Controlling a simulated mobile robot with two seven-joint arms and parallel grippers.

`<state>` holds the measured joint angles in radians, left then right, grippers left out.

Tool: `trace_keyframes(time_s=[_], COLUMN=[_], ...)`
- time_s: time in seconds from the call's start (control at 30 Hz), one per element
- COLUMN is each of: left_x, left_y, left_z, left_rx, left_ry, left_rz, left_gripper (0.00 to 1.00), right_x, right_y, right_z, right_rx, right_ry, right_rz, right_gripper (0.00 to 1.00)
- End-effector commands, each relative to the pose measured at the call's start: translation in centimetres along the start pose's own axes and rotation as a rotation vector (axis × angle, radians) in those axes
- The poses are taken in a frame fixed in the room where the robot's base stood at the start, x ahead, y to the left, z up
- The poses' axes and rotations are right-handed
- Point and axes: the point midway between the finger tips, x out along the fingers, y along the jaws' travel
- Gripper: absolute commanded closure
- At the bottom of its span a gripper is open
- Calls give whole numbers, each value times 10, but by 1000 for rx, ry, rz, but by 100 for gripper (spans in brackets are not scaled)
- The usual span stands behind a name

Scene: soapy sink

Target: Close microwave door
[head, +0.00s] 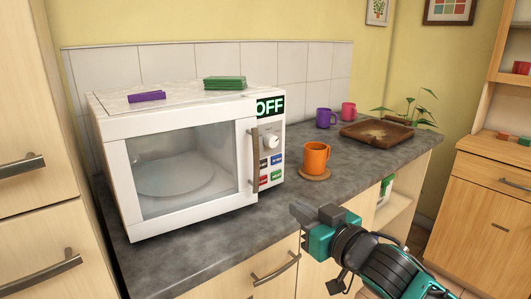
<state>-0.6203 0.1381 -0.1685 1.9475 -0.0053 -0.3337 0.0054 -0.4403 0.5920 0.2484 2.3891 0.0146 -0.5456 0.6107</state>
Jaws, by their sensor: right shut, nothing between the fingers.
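The white microwave (150,115) stands on the grey counter at the left. Its door (118,180) has a large window with a glass plate visible inside. The door lies flush or nearly flush with the front; I cannot tell whether a small gap is left at its right edge. The door's upright handle (254,160) is beside the control panel, and the display (270,106) reads OFF. My right gripper (301,214) is shut and empty, in front of the counter edge, right of and below the handle and apart from it. My left gripper is not in view.
An orange mug (316,157) on a coaster stands right of the microwave. Purple (324,118) and pink (348,110) mugs and a brown tray (408,134) are farther back. A purple item (146,97) and a green stack (225,83) lie on the microwave. Tall cabinets (30,130) border the left.

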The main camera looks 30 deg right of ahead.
Motion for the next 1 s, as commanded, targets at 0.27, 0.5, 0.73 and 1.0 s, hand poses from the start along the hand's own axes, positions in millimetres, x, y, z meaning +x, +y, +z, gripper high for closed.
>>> trace_keyframes(time_s=[0.27, 0.5, 0.73, 1.0], left_x=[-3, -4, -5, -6], left_y=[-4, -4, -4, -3], left_z=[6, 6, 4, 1], left_rx=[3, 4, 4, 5], left_ry=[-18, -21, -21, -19], left_rz=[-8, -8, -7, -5], left_gripper=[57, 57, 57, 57], right_x=[1, 30, 64, 103], right_y=[3, 3, 3, 4], right_z=[-49, -52, -54, -57], right_rx=[17, 14, 15, 14], right_ry=[84, 86, 83, 83], right_rz=[-2, -1, -1, 0], right_gripper=[100, 100, 100, 100])
